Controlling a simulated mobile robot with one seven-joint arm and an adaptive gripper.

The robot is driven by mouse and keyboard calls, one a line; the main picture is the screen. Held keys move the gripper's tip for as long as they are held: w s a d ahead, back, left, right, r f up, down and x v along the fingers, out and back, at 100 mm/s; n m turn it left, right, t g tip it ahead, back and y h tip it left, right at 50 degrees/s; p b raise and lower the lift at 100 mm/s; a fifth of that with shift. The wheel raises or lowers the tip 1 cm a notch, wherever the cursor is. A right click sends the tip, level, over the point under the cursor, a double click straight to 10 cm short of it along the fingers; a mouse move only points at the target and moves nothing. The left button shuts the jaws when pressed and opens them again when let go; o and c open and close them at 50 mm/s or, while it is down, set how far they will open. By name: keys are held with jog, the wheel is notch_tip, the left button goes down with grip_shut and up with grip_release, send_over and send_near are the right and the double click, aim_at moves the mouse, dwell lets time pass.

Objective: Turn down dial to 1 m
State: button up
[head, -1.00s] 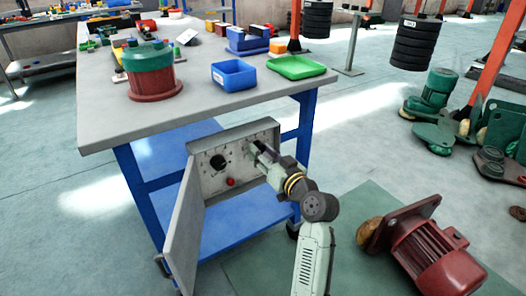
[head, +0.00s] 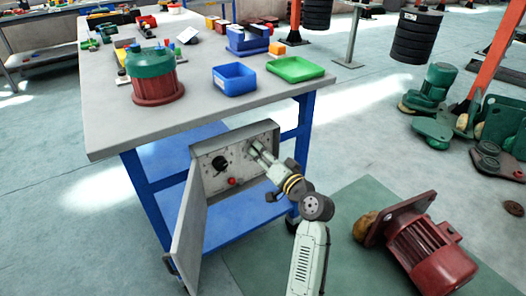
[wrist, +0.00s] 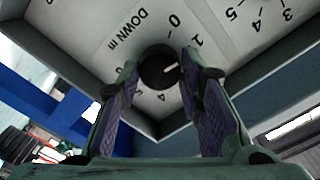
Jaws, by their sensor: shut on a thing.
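The DOWN dial (wrist: 156,68) is a round black knob with a white pointer line, on a pale panel in the wrist view. Its pointer aims right and slightly up, a little below the printed 1 and toward my right finger. The 0 stands above, and some numbers are hidden behind the fingers. My gripper (wrist: 157,82) is shut on this dial, a finger on each side. In the head view my gripper (head: 257,148) is at the right part of the control box (head: 262,132) and hides this dial.
A second black dial (head: 220,163) and a red button (head: 232,182) sit on the panel's left. The box's door (head: 190,230) hangs open. The workbench (head: 210,117) overhangs the box from behind. A red motor (head: 430,255) lies on the floor at right.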

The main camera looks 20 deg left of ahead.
dwell(0.4)
jog(key=o, duration=1.2)
jog(key=shift+c, duration=0.2)
jog(key=v, duration=1.2)
